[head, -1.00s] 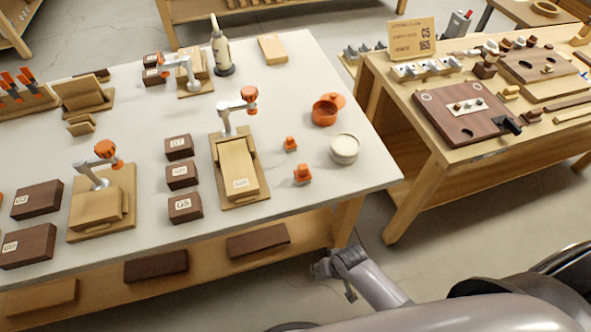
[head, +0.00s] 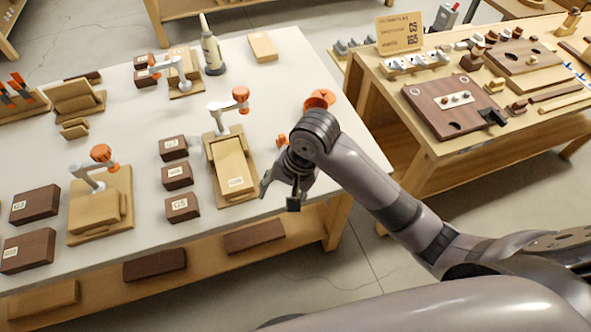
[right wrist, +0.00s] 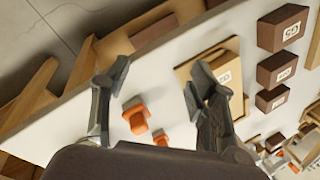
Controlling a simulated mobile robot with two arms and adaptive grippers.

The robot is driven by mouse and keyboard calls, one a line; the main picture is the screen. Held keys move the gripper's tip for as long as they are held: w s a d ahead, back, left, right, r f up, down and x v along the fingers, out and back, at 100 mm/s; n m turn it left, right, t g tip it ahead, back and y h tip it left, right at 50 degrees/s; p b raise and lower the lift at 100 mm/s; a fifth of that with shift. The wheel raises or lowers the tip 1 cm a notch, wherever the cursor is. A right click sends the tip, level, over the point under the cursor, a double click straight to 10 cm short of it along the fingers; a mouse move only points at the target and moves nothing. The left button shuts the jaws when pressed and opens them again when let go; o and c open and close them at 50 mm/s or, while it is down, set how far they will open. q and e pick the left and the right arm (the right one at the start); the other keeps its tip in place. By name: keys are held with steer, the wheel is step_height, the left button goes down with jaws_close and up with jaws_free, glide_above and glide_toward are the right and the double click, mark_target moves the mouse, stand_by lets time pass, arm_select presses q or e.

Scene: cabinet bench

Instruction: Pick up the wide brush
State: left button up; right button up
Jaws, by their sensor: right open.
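I cannot make out for sure which thing is the wide brush. My left gripper is out of view.
A wooden stand with a pale block (head: 232,170) is left of my right gripper, with dark labelled blocks (head: 177,177) beyond. An orange pot (head: 319,99) is partly hidden behind my arm. A second bench (head: 440,148) stands right, across a floor gap.

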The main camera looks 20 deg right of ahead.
steer(key=w+d+r+m+g+h, duration=0.25)
steer(key=w+d+r+m, duration=0.35)
steer(key=w+r+m, duration=0.4)
steer(key=shift+t, duration=0.45)
steer(key=f, duration=0.7)
steer(key=s+f, duration=0.1)
steer(key=f, duration=0.2)
steer(key=shift+f, duration=0.3)
steer(key=shift+w+f+p, duration=0.1)
steer(key=shift+f+p, duration=0.25)
steer(key=shift+f, duration=2.5)
steer(key=shift+c, duration=0.5)
steer(key=c, duration=1.1)
